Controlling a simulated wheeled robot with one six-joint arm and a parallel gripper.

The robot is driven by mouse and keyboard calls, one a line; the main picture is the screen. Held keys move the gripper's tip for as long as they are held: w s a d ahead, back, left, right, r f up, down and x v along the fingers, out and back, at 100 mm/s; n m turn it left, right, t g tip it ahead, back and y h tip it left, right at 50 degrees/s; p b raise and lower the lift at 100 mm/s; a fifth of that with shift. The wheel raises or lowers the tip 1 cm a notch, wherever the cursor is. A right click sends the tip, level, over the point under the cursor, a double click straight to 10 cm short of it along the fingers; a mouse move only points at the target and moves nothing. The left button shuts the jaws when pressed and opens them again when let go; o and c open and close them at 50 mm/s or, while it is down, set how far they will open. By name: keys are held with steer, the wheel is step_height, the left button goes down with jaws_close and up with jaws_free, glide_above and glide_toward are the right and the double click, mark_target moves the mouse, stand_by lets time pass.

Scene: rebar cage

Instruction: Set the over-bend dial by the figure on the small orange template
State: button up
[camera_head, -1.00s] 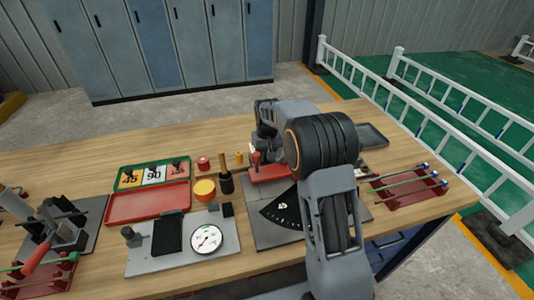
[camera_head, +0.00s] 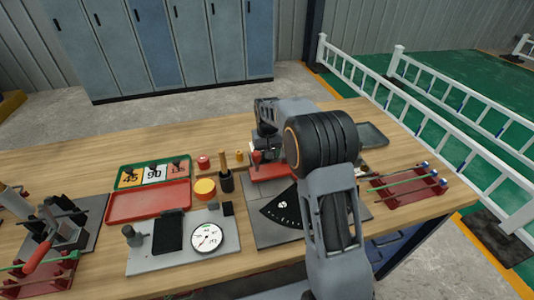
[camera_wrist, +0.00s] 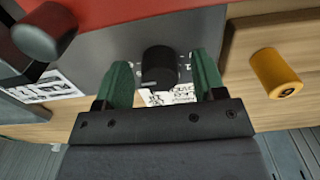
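The black dial knob (camera_wrist: 159,68) stands on a grey plate in the wrist view, with small white markings around it and a white printed label partly hidden below it. My gripper (camera_wrist: 160,72) has its green fingers on either side of the knob, with gaps showing on both sides. In the head view my arm hides most of this area. A yellow-orange template (camera_head: 131,179) marked 45, a white one (camera_head: 154,174) marked 90 and a reddish-orange one (camera_head: 178,168) with an unreadable figure lie in a green tray (camera_head: 118,188) on the bench.
A yellow cylinder (camera_wrist: 277,72) stands right of the knob in the wrist view; a dark round knob (camera_wrist: 44,31) is at upper left. On the bench are a red tray (camera_head: 148,202), a white round gauge (camera_head: 207,238), a black fan-shaped scale (camera_head: 285,212) and a red rod rack (camera_head: 408,187).

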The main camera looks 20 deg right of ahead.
step_height(320, 180, up, 14)
steer(key=shift+p, duration=0.45)
steer(key=shift+f, duration=0.1)
stand_by(0.4)
steer(key=s+r+t+p, duration=0.2)
steer(key=s+r, duration=0.2)
steer(key=s, duration=0.8)
steer(key=s+f+t+p, duration=0.1)
steer(key=s+f, duration=0.4)
steer(key=s, duration=0.9)
steer(key=shift+s+a+f+t, duration=0.2)
steer(key=shift+s+t, duration=0.1)
steer(key=shift+s, duration=0.1)
